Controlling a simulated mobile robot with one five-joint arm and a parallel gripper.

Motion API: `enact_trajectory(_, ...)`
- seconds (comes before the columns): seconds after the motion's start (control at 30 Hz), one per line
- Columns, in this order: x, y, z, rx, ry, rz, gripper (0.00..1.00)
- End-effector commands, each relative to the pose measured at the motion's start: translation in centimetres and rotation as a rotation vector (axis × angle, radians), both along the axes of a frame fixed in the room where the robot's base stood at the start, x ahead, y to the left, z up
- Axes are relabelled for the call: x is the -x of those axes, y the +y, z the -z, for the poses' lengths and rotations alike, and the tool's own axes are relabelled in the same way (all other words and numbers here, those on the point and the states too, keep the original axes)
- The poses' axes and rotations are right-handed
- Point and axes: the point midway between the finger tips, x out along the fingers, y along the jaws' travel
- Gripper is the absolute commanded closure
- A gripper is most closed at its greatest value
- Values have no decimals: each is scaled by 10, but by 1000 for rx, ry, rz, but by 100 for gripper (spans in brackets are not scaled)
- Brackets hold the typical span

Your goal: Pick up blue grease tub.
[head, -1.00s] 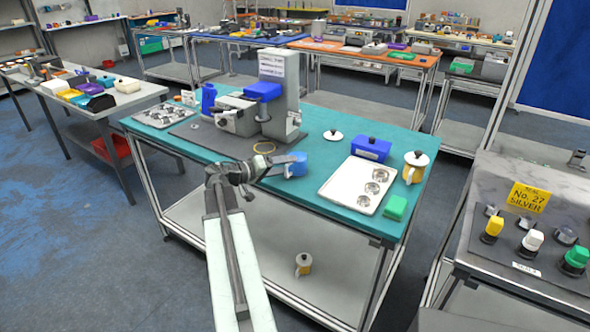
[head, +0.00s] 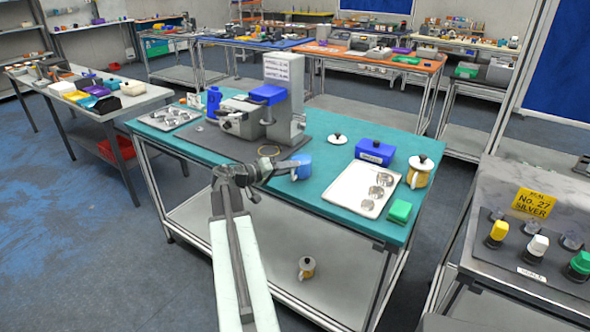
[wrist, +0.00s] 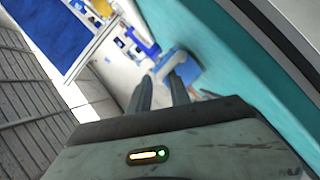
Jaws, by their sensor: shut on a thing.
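In the wrist view the tub (wrist: 184,68) shows blue at the tips of the two grey fingers of my gripper (wrist: 160,80). The fingers partly cover it. I cannot tell whether the tub touches the table top or is slightly above it.
A white tray (head: 350,203) with round metal cups, a green block (head: 400,211), a blue box (head: 375,152) and a yellow-and-white mug (head: 420,171) stand to the right. A grey machine (head: 289,110) with a blue top stands behind.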

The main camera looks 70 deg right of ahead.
Motion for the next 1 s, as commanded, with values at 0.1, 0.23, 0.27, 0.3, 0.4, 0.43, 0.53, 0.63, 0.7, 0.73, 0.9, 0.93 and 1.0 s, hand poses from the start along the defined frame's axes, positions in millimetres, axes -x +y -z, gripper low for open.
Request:
enact_trajectory(0.1, -1, 1, -6, -8, -8, -2, 100)
enact_trajectory(0.23, -1, 1, -27, -8, -8, -2, 100)
enact_trajectory(0.27, -1, 1, -33, -7, -7, -2, 100)
enact_trajectory(0.3, -1, 1, -43, -7, -7, -2, 100)
enact_trajectory(0.4, -1, 1, -66, -6, -6, -1, 100)
enact_trajectory(0.43, -1, 1, -73, -6, -6, -1, 100)
enact_trajectory(0.53, -1, 1, -91, -5, -6, -2, 100)
enact_trajectory(0.63, -1, 1, -100, -5, -5, -2, 100)
enact_trajectory(0.7, -1, 1, -101, -5, -5, -2, 100)
enact_trajectory(0.73, -1, 1, -100, -5, -5, -2, 100)
enact_trajectory(0.9, -4, 2, -98, -5, -5, -6, 100)
enact_trajectory(0.93, -5, 2, -98, -4, -5, -8, 100)
enact_trajectory(1.0, -10, 4, -98, -4, -5, -14, 100)
